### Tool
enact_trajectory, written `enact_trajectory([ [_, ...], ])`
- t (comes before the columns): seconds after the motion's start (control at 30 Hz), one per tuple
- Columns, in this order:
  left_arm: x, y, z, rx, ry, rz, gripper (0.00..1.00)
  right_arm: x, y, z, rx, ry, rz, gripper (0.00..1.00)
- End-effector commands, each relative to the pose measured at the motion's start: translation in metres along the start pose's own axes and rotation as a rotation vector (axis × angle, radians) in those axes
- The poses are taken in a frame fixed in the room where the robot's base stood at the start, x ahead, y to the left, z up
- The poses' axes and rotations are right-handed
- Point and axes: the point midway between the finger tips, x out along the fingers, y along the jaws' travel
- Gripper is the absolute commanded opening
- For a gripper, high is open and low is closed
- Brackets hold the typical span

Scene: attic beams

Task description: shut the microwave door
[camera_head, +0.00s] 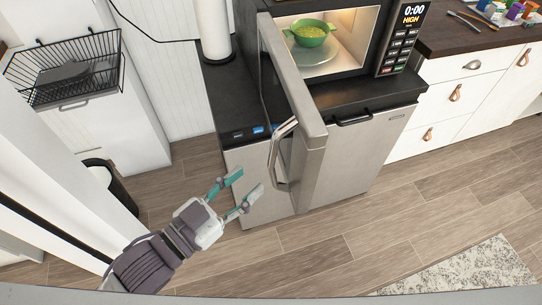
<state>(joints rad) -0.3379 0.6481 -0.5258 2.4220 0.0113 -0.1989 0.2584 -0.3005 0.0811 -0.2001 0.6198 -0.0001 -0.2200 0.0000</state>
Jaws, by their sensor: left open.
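The microwave (388,40) stands on a dark counter in the upper middle, its lit inside showing. Its silver door (307,110) stands wide open toward me, with a curved handle (278,160) on its left side. A green bowl (311,32) with yellowish food sits on a glass plate inside. My left gripper (243,188) is open and empty, just left of the lower part of the door and its handle; I cannot tell whether it touches them. My right gripper is not in view.
A paper towel roll (212,30) stands on the counter left of the microwave. A black wire basket (65,70) sits on a white cabinet at the left, with a dark bin (110,180) below. A patterned rug (465,270) lies at lower right. The wooden floor in front is clear.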

Motion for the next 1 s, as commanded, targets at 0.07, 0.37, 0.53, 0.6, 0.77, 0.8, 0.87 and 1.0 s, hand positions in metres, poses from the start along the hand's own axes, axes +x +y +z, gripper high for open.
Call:
enact_trajectory([
  [0.07,0.02,-0.001,-0.004,0.001,0.005,-0.002,0.43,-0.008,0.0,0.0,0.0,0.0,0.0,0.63],
  [0.37,0.067,-0.001,-0.002,0.002,0.001,-0.001,0.43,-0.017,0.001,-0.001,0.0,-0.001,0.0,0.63],
  [0.53,0.077,0.0,0.0,0.001,0.0,0.0,0.43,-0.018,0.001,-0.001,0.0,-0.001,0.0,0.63],
  [0.6,0.078,0.0,0.0,0.001,-0.001,0.0,0.43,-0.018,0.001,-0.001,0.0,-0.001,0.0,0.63],
  [0.77,0.078,0.0,0.001,0.001,-0.001,0.0,0.43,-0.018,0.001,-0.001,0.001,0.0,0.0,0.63],
  [0.8,0.078,0.0,0.001,0.001,-0.001,0.0,0.43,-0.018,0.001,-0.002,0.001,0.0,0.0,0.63],
  [0.87,0.078,0.0,0.001,0.001,-0.001,-0.001,0.33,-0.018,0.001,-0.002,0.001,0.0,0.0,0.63],
  [1.0,0.078,0.0,0.001,0.001,-0.001,-0.001,0.1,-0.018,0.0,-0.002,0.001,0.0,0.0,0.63],
])
